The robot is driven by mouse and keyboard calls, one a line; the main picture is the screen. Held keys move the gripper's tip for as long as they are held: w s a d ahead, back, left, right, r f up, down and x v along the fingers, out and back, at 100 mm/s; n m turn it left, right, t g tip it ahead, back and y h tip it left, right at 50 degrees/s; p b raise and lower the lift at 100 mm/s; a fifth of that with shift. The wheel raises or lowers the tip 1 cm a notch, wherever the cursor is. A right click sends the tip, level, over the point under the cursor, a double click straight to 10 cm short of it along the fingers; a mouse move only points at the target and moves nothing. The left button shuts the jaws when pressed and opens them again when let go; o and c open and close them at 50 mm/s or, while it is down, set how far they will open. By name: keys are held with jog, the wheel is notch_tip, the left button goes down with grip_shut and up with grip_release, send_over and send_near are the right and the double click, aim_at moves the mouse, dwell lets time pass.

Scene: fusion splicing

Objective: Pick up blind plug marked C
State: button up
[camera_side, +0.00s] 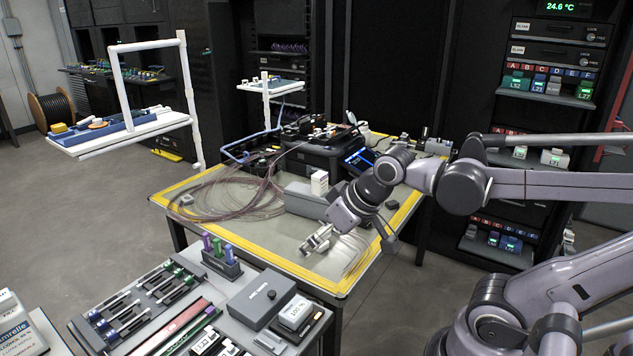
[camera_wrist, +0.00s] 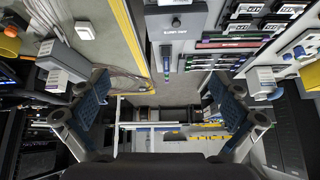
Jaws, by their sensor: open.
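I cannot make out a letter C on any loose plug in either view. A small dark holder (camera_side: 222,265) with purple, green and blue upright pieces stands at the back of the grey bench in the side view; whether these are blind plugs I cannot tell. My gripper (camera_side: 318,239) hangs over the yellow-edged table, apart from that holder and to its right. In the wrist view my gripper (camera_wrist: 160,108) has its two fingers wide apart, with nothing held between them.
The yellow-edged table (camera_side: 262,252) carries coiled fibre (camera_side: 235,197) and a white box (camera_side: 319,182). The grey bench in front holds a lidded grey box (camera_side: 262,299) and tool racks. A rack (camera_side: 548,85) at right has slots lettered A to F.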

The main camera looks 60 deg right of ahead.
jog(key=shift+s+a+f+n+t, duration=0.3)
jog(key=shift+s+a+f+n, duration=0.2)
jog(key=shift+s+a+f, duration=0.3)
jog(key=c, duration=0.7)
jog(key=shift+w, duration=0.1)
jog(key=shift+d, duration=0.15)
jog(key=w+d+f+n+g+h, duration=0.15)
jog(key=w+d+n, duration=0.25)
jog(key=d, duration=0.5)
jog(key=w+d+n+g+h, duration=0.1)
jog(key=w+d+n+g, duration=0.1)
jog(key=w+d+n, duration=0.45)
jog(key=w+d+f+n+g+h, duration=0.1)
jog(key=w+d+n+g, duration=0.1)
jog(key=d, duration=0.9)
jog(key=shift+s+d+f+n+g+h, duration=0.2)
jog(key=shift+d+f+n, duration=0.65)
jog(key=shift+d+f, duration=1.8)
jog(key=shift+s+d+f+n+g+h, duration=0.1)
jog(key=shift+s+d+f+n+g, duration=0.5)
jog(key=shift+d+f, duration=2.05)
jog(key=shift+w+d+f+n+g+h, duration=0.15)
jog(key=shift+d+f+n, duration=0.95)
jog(key=shift+d+f, duration=1.55)
